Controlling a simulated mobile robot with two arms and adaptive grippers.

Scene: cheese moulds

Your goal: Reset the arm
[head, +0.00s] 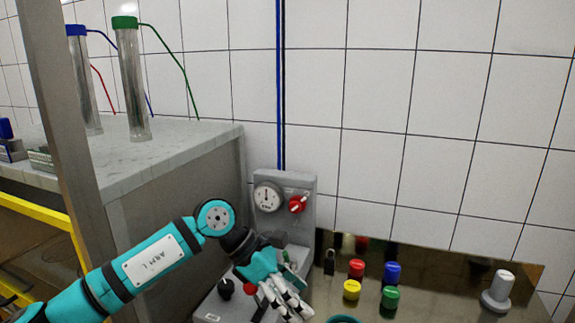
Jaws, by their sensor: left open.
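My left arm comes in from the lower left, with a teal shell and a white label. My left gripper (287,299) is at the bottom middle, pointing down, its pale fingers open. I see nothing held between the fingers. It is in front of a grey control box (212,307) and hides part of it. The right gripper does not show in the head view.
A grey panel with a gauge (267,197) and a red knob (297,204) stands behind the gripper. Red (356,268), yellow (351,290), blue (392,272) and green (390,297) caps and a grey knob (497,290) are to the right. A grey bench (190,150) carries clear cylinders (133,85).

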